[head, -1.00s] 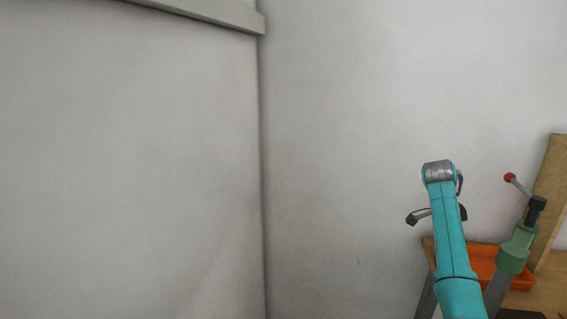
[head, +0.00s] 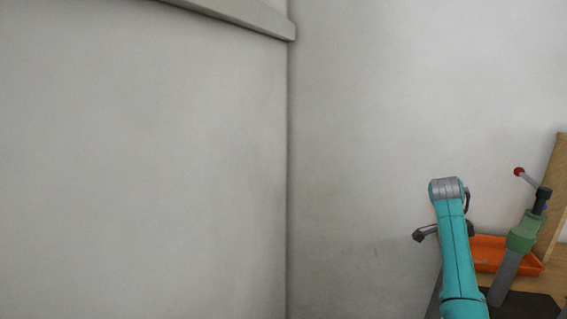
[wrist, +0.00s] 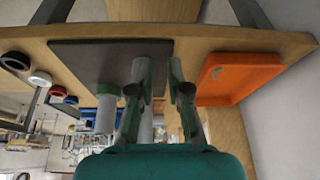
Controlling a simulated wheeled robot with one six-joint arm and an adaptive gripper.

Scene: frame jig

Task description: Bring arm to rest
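My teal arm ends in my gripper, which shows at the lower right of the head view (head: 444,232), partly hidden behind a grey joint and the arm link. One dark fingertip sticks out left of the link and the other shows at its right edge. In the wrist view my gripper (wrist: 157,88) has its two fingers apart, with a gap between them and nothing visibly held. The fingers appear in front of the workbench (wrist: 225,42); I cannot tell how far they are from it.
An orange tray (head: 515,262) lies on the bench beside the arm. A green clamp-like post (head: 523,234) with a red-knobbed lever stands right of it. A dark mat (wrist: 85,58) and several rolls (wrist: 40,78) show in the wrist view. Bare wall (head: 140,160) fills the left.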

